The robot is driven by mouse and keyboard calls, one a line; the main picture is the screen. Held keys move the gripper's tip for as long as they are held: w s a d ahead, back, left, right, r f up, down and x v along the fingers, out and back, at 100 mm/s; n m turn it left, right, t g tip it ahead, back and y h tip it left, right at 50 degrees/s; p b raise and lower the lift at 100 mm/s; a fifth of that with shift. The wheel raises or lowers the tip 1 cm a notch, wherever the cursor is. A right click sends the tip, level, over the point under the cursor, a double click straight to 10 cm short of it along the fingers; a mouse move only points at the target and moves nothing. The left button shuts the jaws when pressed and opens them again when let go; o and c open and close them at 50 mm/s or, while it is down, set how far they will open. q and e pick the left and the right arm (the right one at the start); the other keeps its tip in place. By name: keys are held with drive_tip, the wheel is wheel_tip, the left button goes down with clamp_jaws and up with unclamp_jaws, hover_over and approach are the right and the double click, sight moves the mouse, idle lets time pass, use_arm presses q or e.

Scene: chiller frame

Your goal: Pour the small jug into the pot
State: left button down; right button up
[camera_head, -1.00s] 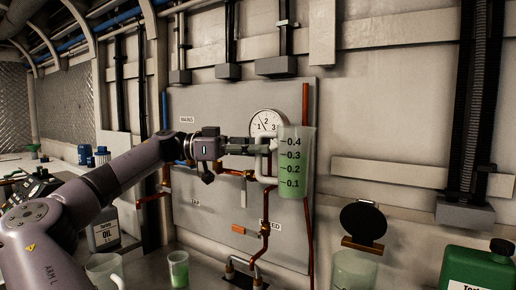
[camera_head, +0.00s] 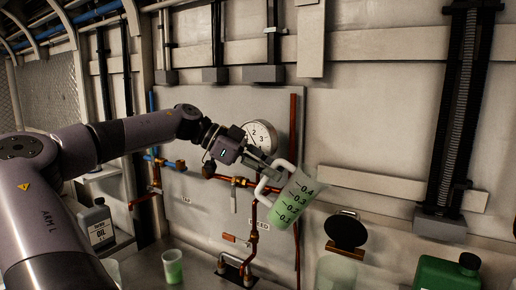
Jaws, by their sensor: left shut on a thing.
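The small jug (camera_head: 299,203) is translucent, with marks up to 0.4 and green liquid inside. It is held up in front of the wall panel, tilted with its mouth toward the upper right. My left gripper (camera_head: 266,172) is shut on its white handle, on the jug's left side. The pot appears to be the clear vessel (camera_head: 336,273) at the bottom, below and right of the jug, with a round black lid (camera_head: 345,230) standing open behind it. The vessel's lower part is cut off. No stream of liquid shows. My right gripper is out of view.
A small cup (camera_head: 173,268) with green liquid stands on the bench, left of the pot. A grey oil can (camera_head: 97,225) is further left. A green canister (camera_head: 446,273) is right of the pot. Copper pipes and a gauge (camera_head: 260,136) are behind the jug.

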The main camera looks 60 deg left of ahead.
use_arm(q)
drive_tip(key=shift+w+d+r+g+y+p, duration=0.2)
drive_tip(key=shift+g+y+p, duration=0.1)
drive_tip(key=shift+p, duration=0.25)
drive_tip(key=shift+f+b, duration=0.35)
drive_tip(key=shift+f, duration=0.1)
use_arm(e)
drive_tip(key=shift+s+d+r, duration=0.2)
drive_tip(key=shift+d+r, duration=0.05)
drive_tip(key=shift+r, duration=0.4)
use_arm(q)
drive_tip(key=shift+a, duration=0.15)
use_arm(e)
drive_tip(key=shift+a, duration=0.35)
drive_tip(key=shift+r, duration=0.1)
use_arm(q)
drive_tip(key=shift+r+p, duration=0.15)
drive_tip(key=shift+p, duration=0.15)
drive_tip(key=shift+w+d+g+y+p, duration=0.25)
drive_tip(key=shift+g+y+p, duration=0.3)
drive_tip(key=shift+p, duration=0.75)
drive_tip(key=shift+d+g+p, duration=0.15)
drive_tip(key=shift+g+p, duration=0.1)
drive_tip(key=shift+p, duration=0.15)
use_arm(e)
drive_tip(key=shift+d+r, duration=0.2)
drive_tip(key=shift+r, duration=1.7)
